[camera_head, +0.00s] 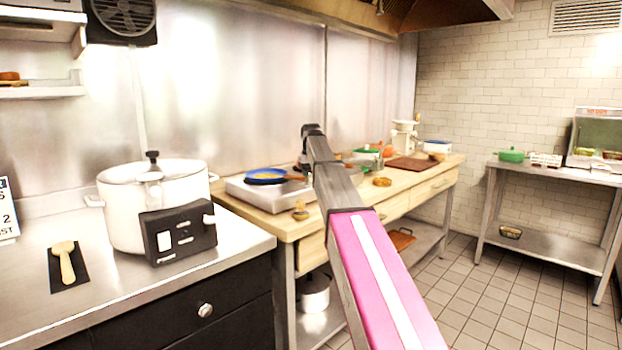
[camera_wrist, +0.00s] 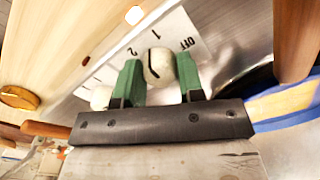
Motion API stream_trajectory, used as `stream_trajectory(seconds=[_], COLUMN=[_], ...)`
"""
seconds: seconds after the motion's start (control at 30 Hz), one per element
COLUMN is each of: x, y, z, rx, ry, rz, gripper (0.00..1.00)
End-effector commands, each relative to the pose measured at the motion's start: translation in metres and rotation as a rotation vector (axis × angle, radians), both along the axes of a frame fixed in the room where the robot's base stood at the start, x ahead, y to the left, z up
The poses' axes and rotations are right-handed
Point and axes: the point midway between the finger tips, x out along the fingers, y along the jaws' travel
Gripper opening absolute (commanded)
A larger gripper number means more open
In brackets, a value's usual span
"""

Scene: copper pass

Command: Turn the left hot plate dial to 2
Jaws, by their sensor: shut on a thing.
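In the wrist view my gripper (camera_wrist: 160,75) has its two green fingers on either side of a round cream dial (camera_wrist: 159,66) and is shut on it. The dial's dark line runs roughly toward the printed "1"; "OFF" is to its right and "2" to its left on the pale scale plate (camera_wrist: 196,35). A second cream dial (camera_wrist: 102,97) shows beside the left finger. In the head view the steel hot plate (camera_head: 243,191) stands on the wooden table, with a blue pan (camera_head: 266,175) on it. My arm hides the gripper and dials there.
A white pot (camera_head: 125,210) stands on the steel counter at left. Wooden handles (camera_wrist: 296,38) reach close to the gripper in the wrist view.

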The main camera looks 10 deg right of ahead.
Motion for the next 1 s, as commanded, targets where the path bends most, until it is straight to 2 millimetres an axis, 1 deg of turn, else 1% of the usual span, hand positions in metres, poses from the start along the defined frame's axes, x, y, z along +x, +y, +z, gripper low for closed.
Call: stream_trajectory(seconds=[0.2,0.5,0.7,1.0], x=[0.0004,0.0005,0.0005,0.0005], y=[0.0001,0.0000,0.0000,0.0000], z=[0.0007,0.0007,0.0008,0.0008], rx=[0.000,0.000,0.000,-0.001], ry=[-0.001,-0.001,-0.001,-0.001], rz=[0.202,0.438,0.541,0.609], gripper=[0.12,0.12,0.12,0.12])
